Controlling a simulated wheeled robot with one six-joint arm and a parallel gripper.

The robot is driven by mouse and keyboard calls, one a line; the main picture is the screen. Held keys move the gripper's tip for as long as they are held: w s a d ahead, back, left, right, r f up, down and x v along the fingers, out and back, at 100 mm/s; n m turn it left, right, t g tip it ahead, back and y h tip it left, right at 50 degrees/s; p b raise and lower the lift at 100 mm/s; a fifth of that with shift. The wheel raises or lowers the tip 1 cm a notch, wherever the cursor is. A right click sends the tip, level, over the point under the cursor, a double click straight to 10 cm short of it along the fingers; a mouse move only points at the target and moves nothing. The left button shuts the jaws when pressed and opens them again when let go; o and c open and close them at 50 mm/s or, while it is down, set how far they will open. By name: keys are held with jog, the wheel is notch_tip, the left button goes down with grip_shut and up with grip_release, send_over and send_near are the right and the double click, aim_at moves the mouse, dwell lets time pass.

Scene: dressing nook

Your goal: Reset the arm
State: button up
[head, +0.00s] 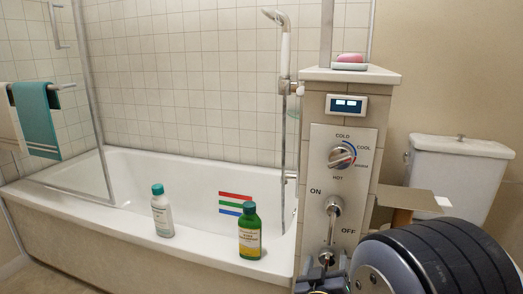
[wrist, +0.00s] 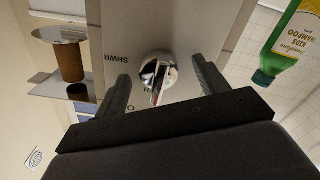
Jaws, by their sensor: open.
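My gripper (wrist: 160,68) is open, with its two dark fingers spread apart in the wrist view. A chrome knob (wrist: 155,74) on the pale panel shows between the fingers. I cannot tell how far it is from them, but nothing is gripped. In the head view my arm fills the lower right corner, and dark parts of it show at the bottom by a chrome knob (head: 326,258) low on the panel. The fingertips are hard to make out there.
The control panel (head: 322,174) has a temperature dial (head: 341,156) and an ON/OFF lever (head: 333,206). A white bottle (head: 162,214) and a green shampoo bottle (head: 249,234) stand on the bathtub (head: 120,212) rim. Pink soap (head: 350,57) lies above the panel. A toilet (head: 455,165) stands right.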

jog(key=m+b, duration=0.1)
jog(key=m, duration=0.4)
jog(key=shift+b, duration=0.35)
jog(key=shift+d+m, duration=0.1)
jog(key=shift+m, duration=0.2)
